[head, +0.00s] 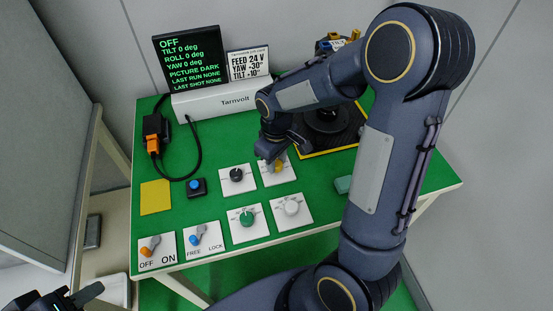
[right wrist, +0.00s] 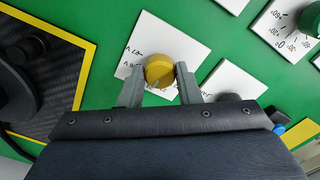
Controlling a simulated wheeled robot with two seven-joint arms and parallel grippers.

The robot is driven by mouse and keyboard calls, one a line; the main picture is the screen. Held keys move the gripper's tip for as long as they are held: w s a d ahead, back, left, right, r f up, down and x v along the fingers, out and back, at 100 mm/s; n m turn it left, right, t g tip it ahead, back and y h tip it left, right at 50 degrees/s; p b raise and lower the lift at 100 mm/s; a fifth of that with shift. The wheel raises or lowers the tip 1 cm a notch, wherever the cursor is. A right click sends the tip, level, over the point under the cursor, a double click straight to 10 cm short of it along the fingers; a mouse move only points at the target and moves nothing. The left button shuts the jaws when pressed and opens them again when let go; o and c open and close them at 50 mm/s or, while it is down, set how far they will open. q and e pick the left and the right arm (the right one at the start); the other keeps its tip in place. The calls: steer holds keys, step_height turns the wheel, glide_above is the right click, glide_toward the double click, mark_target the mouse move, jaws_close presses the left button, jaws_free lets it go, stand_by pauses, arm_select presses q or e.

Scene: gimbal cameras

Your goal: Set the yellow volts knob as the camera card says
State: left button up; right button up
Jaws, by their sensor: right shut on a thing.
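The yellow volts knob (head: 277,167) sits on a white plate (head: 286,179) in the back row of the green panel. My right gripper (head: 272,161) is over it. In the right wrist view the right gripper (right wrist: 159,82) is shut on the yellow knob (right wrist: 159,70), one finger on each side. The knob's pointer and most plate marks are too small or hidden to read. The camera card (head: 248,64) reads FEED 24 V, YAW +30°, and a TILT line that looks like -10°. My left gripper (head: 72,296) is at the bottom left, away from the panel, its opening unclear.
The screen (head: 189,58) reads OFF, with tilt, roll and yaw at 0 and picture dark. Black (head: 236,174), green (head: 246,218) and white (head: 291,207) knobs stand close by. Two switches (head: 150,246) (head: 197,235) are at front left. A black yellow-edged mat (head: 316,150) lies behind my right arm.

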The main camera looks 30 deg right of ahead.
steer(key=shift+w, duration=0.1)
steer(key=o, duration=1)
steer(key=shift+c, duration=0.2)
steer(key=shift+r, duration=0.1)
step_height(320, 180, up, 8)
steer(key=shift+f+p, duration=0.25)
steer(key=shift+p, duration=0.15)
steer(key=shift+r, duration=0.1)
